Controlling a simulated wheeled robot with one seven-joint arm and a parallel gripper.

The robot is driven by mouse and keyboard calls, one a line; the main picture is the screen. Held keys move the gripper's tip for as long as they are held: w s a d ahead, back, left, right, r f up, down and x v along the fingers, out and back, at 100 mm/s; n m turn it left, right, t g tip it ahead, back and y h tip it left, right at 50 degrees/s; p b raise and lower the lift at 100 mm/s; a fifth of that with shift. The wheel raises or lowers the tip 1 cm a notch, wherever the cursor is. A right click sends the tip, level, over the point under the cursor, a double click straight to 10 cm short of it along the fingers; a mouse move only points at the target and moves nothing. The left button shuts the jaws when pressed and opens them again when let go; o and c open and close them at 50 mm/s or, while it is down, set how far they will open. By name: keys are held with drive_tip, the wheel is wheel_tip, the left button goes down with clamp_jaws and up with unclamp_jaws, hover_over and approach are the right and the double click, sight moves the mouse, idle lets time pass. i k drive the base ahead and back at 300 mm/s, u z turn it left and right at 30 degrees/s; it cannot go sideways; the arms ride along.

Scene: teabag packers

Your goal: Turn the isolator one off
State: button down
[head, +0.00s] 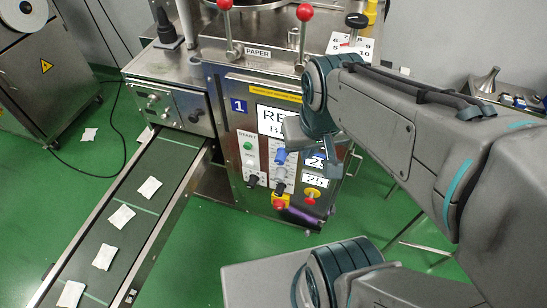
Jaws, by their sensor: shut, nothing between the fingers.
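The machine marked with a blue 1 (239,105) stands in the middle of the head view, its front panel facing me. Low on the panel is a small red and yellow control (280,201), likely isolator one; its knob position is too small to tell. A second red and yellow control (312,194) sits to its right, below the small displays. My gripper (335,171) is shut and empty, in front of the panel's right side, up and right of both controls in the picture.
Above the low controls are a green start button (247,146), a blue knob (281,156) and dark knobs. Red-balled levers (305,13) stand on top. A conveyor (150,215) with several white teabags runs to the lower left. Green floor (215,260) is clear between conveyor and arm.

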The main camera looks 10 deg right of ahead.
sight(279, 204)
drive_tip(key=u, duration=0.65)
drive_tip(key=k, duration=0.4)
drive_tip(key=z, duration=0.45)
